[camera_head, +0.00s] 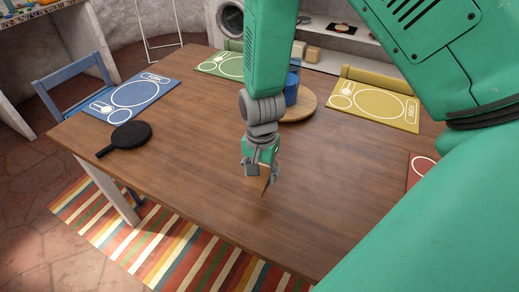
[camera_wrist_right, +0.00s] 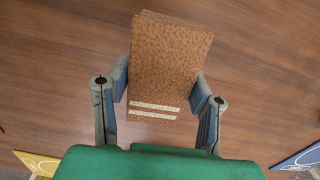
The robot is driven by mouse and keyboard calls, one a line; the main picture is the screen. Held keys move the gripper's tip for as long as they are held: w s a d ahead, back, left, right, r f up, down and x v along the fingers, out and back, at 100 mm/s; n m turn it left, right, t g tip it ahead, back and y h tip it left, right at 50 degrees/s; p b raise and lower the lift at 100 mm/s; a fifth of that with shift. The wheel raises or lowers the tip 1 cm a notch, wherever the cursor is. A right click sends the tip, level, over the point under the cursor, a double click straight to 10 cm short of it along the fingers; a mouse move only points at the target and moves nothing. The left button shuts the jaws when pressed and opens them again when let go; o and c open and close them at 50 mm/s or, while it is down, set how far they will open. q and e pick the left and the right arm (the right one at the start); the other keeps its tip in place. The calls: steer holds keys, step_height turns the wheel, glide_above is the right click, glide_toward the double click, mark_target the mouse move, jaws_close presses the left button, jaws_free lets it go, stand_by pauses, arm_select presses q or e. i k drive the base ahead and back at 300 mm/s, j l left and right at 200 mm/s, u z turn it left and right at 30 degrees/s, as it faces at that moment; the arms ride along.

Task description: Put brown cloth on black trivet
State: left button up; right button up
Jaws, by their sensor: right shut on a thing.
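The brown cloth (camera_wrist_right: 172,60) is a folded, textured piece with two pale stripes near one end. My right gripper (camera_wrist_right: 160,86) is shut on it, with one finger on each side. In the head view my right gripper (camera_head: 261,164) points down over the middle of the wooden table, and only a small edge of the brown cloth (camera_head: 265,188) shows below it. The black trivet (camera_head: 131,134), round with a short handle, lies flat on the table to the left of the gripper, apart from it. Nothing is on the trivet. My left gripper is not in view.
The wooden table (camera_head: 190,160) is bare between gripper and trivet. A blue placemat (camera_head: 122,104) lies behind the trivet, a green one (camera_head: 215,66) at the back, a yellow one (camera_head: 385,104) at right. A round wooden board (camera_head: 302,106) with a blue cup (camera_head: 291,88) stands behind my arm.

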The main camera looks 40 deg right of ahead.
mark_target(130, 133)
steer(key=i+j, duration=1.05)
steer(key=i, duration=0.15)
steer(key=k+u, duration=0.05)
